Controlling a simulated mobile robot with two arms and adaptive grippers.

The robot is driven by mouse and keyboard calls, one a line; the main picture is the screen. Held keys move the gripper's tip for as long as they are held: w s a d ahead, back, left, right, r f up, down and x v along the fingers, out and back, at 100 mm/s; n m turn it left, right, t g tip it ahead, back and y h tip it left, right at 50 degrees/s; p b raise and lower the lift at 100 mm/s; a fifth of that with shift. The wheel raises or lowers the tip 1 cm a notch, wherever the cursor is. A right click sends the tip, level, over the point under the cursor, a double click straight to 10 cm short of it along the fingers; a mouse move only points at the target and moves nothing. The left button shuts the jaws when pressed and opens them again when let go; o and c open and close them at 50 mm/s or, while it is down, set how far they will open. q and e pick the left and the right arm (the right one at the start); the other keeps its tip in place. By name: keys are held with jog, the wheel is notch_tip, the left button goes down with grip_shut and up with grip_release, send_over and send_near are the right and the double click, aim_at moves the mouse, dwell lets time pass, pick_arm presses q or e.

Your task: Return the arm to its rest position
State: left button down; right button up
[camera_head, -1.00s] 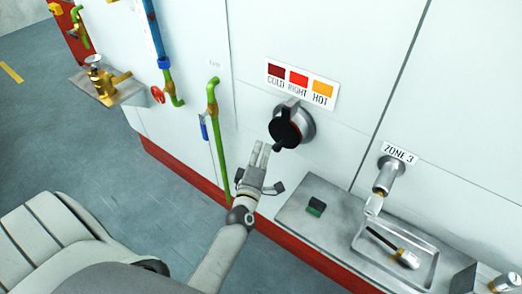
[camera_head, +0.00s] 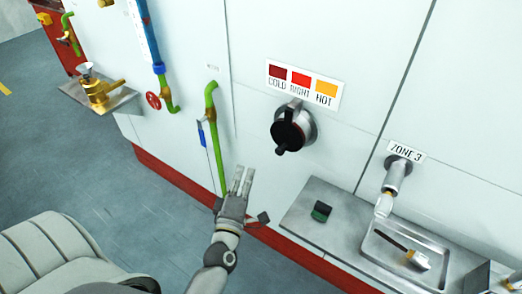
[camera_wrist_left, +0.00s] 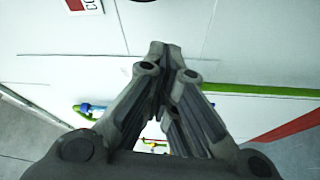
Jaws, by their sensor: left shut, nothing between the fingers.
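My left gripper (camera_head: 242,181) is shut and empty in the head view. It is in front of the white panel, below and left of the black knob (camera_head: 290,131), and apart from it. In the left wrist view my left gripper's fingers (camera_wrist_left: 165,55) are together at the tips, with nothing between them. The white panel and a green pipe (camera_wrist_left: 255,90) show behind them. My right gripper is in neither view.
A vertical green pipe (camera_head: 215,140) with a blue-handled valve stands just left of my gripper. A metal shelf (camera_head: 335,233) with a recessed tray (camera_head: 446,262) juts out at the right. A red wheel valve (camera_head: 153,100) and a brass fitting (camera_head: 97,88) are further left.

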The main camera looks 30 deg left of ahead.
pick_arm(q)
jog(key=s+d+f+m+g+h, duration=0.2)
jog(key=s+d+f+m, duration=0.15)
jog(key=f, duration=0.75)
jog(key=s+d+f+m+g+h, duration=0.2)
jog(key=d+f+m+g, duration=0.15)
jog(key=f, duration=0.65)
jog(key=s+d+f+m+g+h, duration=0.2)
jog(key=d+f+m, duration=0.25)
jog(key=f, duration=0.65)
jog(key=s+a+f+m+g, duration=0.2)
jog(key=s+f, duration=0.4)
jog(key=s, duration=0.4)
jog(key=s+a+f+m+g, duration=0.2)
jog(key=s+f+m+g, duration=0.2)
jog(key=s+f, duration=0.3)
jog(key=s+a+f+m+g+b, duration=0.1)
jog(key=s+f, duration=0.6)
jog(key=s, duration=0.7)
jog(key=a+m+g, duration=0.1)
jog(key=m+g, duration=0.1)
jog(key=m, duration=0.1)
jog(key=shift+a+f+g, duration=0.15)
jog(key=shift+a+g, duration=0.05)
jog(key=shift+g, duration=0.15)
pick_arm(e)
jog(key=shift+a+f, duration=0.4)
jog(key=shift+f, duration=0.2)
